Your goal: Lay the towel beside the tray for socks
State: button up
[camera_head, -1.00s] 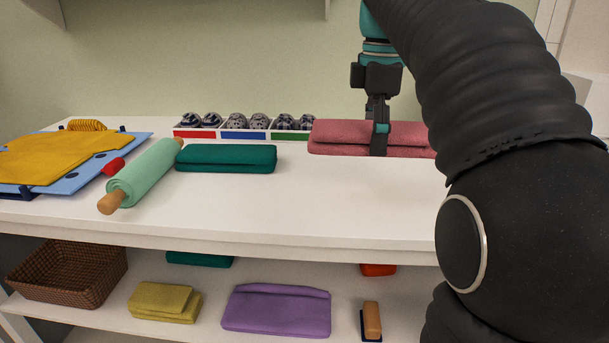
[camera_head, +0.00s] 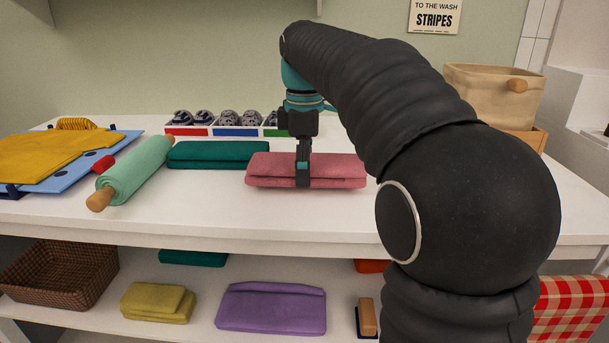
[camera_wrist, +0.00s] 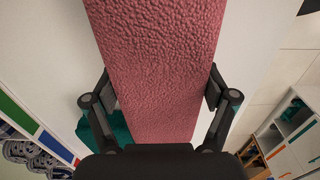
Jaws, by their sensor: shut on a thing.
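A folded pink towel (camera_head: 335,171) is on or just above the white top shelf in the head view; I cannot tell whether it touches. My gripper (camera_head: 303,183) is shut on the towel, its fingers across the middle. In the wrist view the pink towel (camera_wrist: 160,60) runs between both fingers of my gripper (camera_wrist: 160,92). The sock tray (camera_head: 213,133), with red, blue and green labels and rolled socks, stands behind and left of the towel. My gripper hides part of the tray's right end.
A folded dark green towel (camera_head: 218,154) lies in front of the tray, just left of the pink one. A mint roll (camera_head: 135,170) and a board with yellow cloth (camera_head: 50,155) lie further left. A beige bin (camera_head: 490,95) stands at the right. The shelf front is clear.

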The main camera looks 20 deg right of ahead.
jog(key=shift+f, duration=0.65)
jog(key=shift+f, duration=0.15)
jog(key=o, duration=0.7)
